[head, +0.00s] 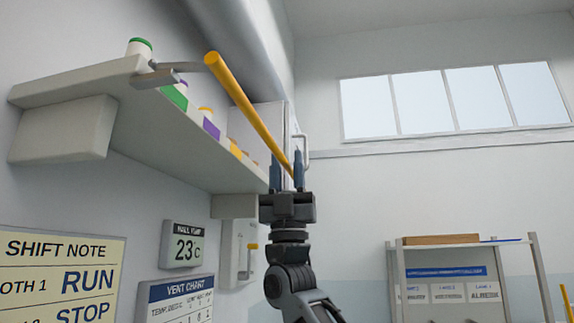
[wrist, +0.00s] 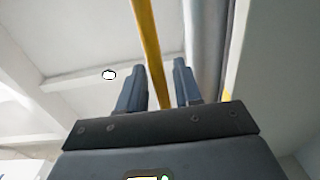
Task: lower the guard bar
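The guard bar (head: 245,105) is a long yellow rod. In the head view it slants from a thick end near the grey shelf bracket, upper left, down to my gripper. My gripper (head: 287,168) points upward with its two dark fingers apart. The bar's lower end shows in line with the gap between them. In the wrist view the bar (wrist: 149,50) runs up the picture between the fingertips (wrist: 158,82), closer to the left finger, with a gap at the right one. Whether it lies within their reach or beyond them I cannot tell.
A pale shelf (head: 175,145) on the left wall carries several coloured containers. A metal rack (head: 465,262) stands at lower right. The space right of my gripper looks clear.

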